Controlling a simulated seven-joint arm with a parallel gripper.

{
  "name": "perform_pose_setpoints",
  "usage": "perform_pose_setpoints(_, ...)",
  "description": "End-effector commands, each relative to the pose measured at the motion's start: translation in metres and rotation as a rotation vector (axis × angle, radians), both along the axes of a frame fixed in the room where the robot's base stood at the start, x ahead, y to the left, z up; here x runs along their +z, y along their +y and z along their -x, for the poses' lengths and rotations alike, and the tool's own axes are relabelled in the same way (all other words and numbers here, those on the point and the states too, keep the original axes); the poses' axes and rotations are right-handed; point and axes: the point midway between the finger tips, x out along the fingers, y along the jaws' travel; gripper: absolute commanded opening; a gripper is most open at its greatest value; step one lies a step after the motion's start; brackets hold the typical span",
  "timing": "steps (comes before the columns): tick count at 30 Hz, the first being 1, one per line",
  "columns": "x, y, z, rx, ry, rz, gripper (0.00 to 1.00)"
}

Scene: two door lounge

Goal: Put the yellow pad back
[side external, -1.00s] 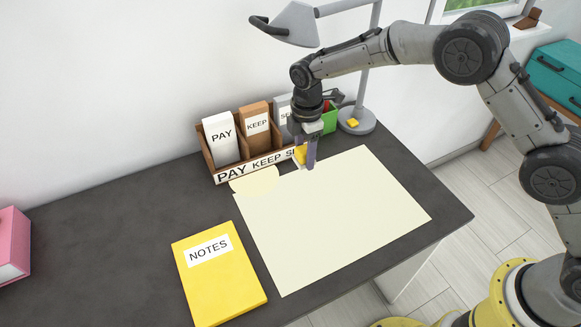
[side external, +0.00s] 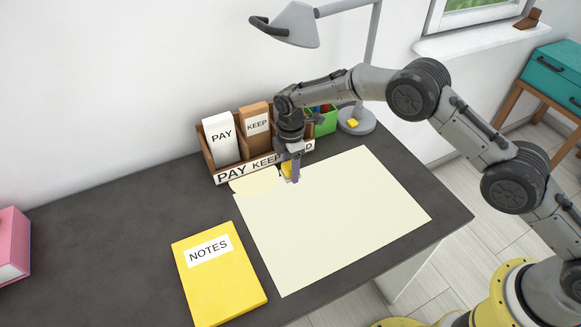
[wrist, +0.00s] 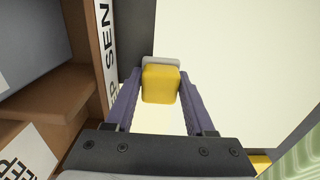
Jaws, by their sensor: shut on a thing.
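A large yellow pad labelled NOTES (side external: 220,285) lies flat on the desk at the front left, apart from my gripper. My arm hides part of the organizer's right side.
The wooden organizer (side external: 232,178) holds PAY and KEEP folders. A green bin (side external: 325,125) and a lamp base (side external: 356,124) with a small yellow spot stand behind. The cream sheet (side external: 335,220) covers mid-desk. The desk's left is clear up to a pink box (side external: 12,250).

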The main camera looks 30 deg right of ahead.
Motion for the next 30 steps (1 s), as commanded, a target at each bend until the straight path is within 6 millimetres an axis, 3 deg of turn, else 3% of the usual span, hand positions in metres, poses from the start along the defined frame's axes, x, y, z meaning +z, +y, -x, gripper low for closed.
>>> perform_pose_setpoints(6, -0.003, 0.0, 0.0, 0.0, 0.0, 0.0, 0.02)
perform_pose_setpoints(7, -0.004, 0.0, 0.0, 0.0, 0.0, 0.0, 0.56)
perform_pose_setpoints(12, -0.003, 0.0, 0.0, 0.0, 0.0, 0.0, 0.84)
perform_pose_setpoints(23, 0.002, 0.0, 0.0, 0.0, -0.001, 0.0, 0.84)
perform_pose_setpoints(30, 0.039, 0.0, -0.001, 0.0, -0.003, -0.001, 0.84)
